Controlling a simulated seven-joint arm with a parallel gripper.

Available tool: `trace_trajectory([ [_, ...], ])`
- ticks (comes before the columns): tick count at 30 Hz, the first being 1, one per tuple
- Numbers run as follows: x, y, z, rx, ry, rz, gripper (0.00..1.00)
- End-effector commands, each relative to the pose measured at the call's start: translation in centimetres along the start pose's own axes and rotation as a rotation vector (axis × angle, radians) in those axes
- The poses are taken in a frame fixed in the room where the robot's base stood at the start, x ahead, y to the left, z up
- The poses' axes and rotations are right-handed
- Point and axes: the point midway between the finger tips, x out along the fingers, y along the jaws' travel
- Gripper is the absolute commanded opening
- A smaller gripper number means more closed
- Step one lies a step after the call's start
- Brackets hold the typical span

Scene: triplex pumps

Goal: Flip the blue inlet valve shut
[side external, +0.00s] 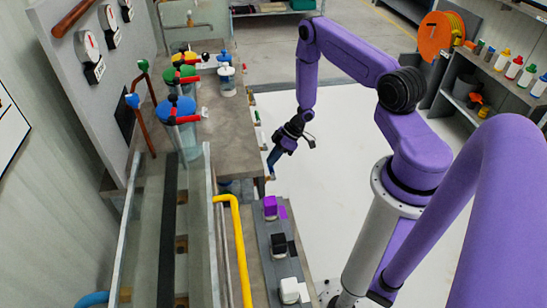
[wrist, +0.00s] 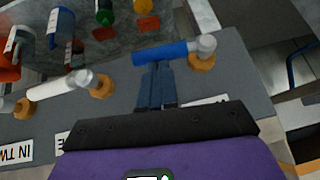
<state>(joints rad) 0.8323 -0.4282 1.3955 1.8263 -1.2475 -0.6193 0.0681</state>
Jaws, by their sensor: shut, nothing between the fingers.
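The blue inlet valve (wrist: 160,52) shows in the wrist view as a blue lever, lying nearly level in the picture. A silver pivot (wrist: 207,44) and a brass nut (wrist: 202,63) are at its right end. My gripper (wrist: 156,66) is shut and empty, its fingertips at the lower edge of the blue lever near its middle. I cannot tell whether they touch it. In the side external view my gripper (side external: 271,170) hangs beside the bench's right edge, pointing down. I cannot make out the blue lever in that view.
A white lever (wrist: 60,87) with brass nuts is left of the blue one. Purple (side external: 270,206), black (side external: 279,244) and white (side external: 290,290) blocks line the near strip.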

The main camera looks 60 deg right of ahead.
Motion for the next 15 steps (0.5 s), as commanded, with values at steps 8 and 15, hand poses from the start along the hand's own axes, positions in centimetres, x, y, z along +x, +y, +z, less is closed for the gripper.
trace_trajectory([
  [8, 0.6, 0.6, 0.4, 0.064, 0.001, -0.096, 0.0],
  [15, 1.3, 0.8, 0.8, 0.088, 0.0, -0.131, 0.0],
])
